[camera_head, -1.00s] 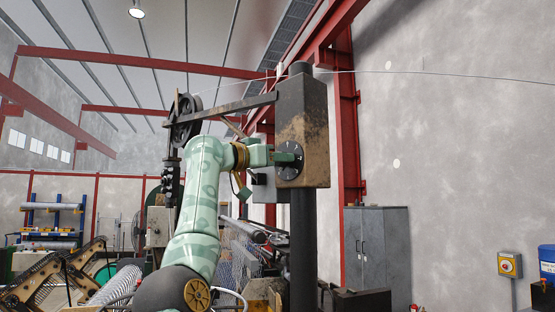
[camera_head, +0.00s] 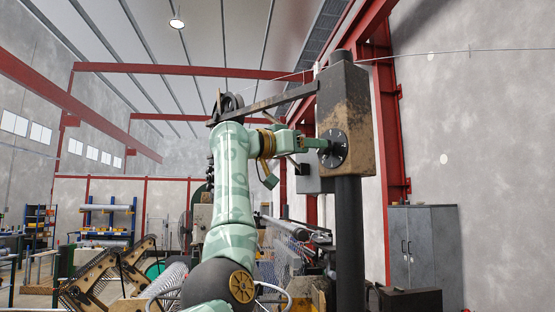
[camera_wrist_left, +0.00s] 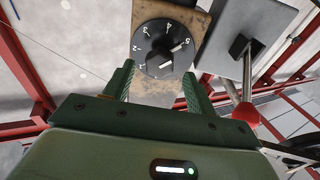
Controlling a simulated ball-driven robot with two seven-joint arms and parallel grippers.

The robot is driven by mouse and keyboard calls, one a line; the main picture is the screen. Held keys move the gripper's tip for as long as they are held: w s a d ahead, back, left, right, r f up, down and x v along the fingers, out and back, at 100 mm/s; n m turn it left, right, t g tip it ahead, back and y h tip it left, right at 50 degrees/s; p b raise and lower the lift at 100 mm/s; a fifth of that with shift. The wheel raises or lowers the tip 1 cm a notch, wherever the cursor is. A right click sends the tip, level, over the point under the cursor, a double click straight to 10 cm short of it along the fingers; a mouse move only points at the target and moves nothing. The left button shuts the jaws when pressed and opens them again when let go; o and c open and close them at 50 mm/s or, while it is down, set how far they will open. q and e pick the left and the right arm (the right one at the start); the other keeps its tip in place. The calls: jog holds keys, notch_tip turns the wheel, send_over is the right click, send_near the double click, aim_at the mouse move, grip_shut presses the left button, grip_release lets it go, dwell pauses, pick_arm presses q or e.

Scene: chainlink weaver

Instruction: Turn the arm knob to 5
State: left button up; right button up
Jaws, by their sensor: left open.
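The arm knob is a round black dial with white numerals, on the brown-stained face of a box on a dark post. It shows in the head view (camera_head: 338,152) and in the left wrist view (camera_wrist_left: 158,42). Numerals 1 to 5 run around its left, top and right sides. A raised bar crosses its middle, and its upper right end lies near the 5; the exact pointing is hard to read. My left gripper (camera_head: 322,144) is at the dial. In the left wrist view its green fingers (camera_wrist_left: 158,76) are spread apart, with nothing between them; contact cannot be told. My right gripper is not in view.
A grey box with a red-knobbed lever (camera_wrist_left: 246,108) stands right of the dial in the wrist view. A dark bar (camera_head: 278,103) runs from the post box towards a wheel behind my left arm. A grey cabinet (camera_head: 425,250) stands at the right, with bare wall above it.

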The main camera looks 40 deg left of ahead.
pick_arm(q)
jog(key=b+v, duration=0.5)
jog(key=v, duration=0.6)
jog(key=shift+s, duration=0.35)
jog(key=shift+a+f, duration=0.1)
